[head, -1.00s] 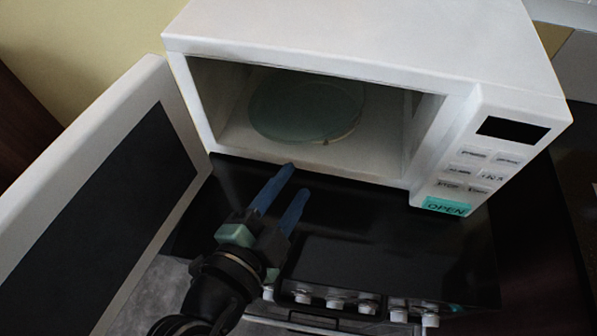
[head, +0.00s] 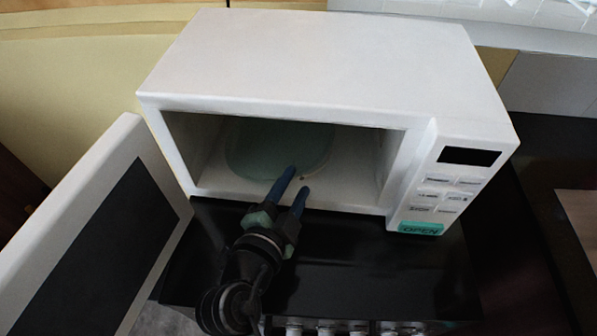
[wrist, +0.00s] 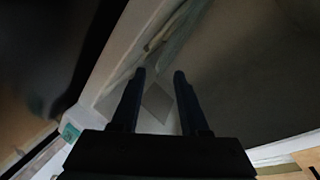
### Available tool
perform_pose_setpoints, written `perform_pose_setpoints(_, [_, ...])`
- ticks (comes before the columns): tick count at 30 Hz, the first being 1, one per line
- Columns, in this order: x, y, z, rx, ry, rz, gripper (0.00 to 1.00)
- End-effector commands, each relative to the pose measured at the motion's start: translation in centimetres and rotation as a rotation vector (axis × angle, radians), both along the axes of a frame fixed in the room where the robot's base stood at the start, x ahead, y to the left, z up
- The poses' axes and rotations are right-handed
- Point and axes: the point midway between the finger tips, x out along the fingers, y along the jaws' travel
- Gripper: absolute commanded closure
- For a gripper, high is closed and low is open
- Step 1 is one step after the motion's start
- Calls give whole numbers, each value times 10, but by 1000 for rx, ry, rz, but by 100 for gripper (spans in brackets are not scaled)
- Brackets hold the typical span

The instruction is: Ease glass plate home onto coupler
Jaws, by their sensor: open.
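The round greenish glass plate (head: 270,150) lies inside the open white microwave (head: 320,60), toward the left and middle of its cavity. I cannot tell whether it lies level. The coupler is hidden. My gripper (head: 298,179), with two blue fingers, is open and empty at the cavity's front opening, with its tips close to the plate's near right edge. I cannot tell from this view whether they touch it. In the wrist view the open fingers (wrist: 160,73) point toward a pale curved edge, perhaps the plate's rim, in a dark, unclear picture.
The microwave door (head: 85,230) stands wide open on the left. The control panel (head: 450,185) with the green OPEN button (head: 421,228) is on the right. The microwave stands on a black stove top (head: 370,265) with knobs along its front. The cavity's right side looks empty.

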Motion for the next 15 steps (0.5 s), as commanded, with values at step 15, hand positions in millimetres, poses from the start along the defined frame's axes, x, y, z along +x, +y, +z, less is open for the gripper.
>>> perform_pose_setpoints(15, [27,-8,-7,1,-1,-1,56])
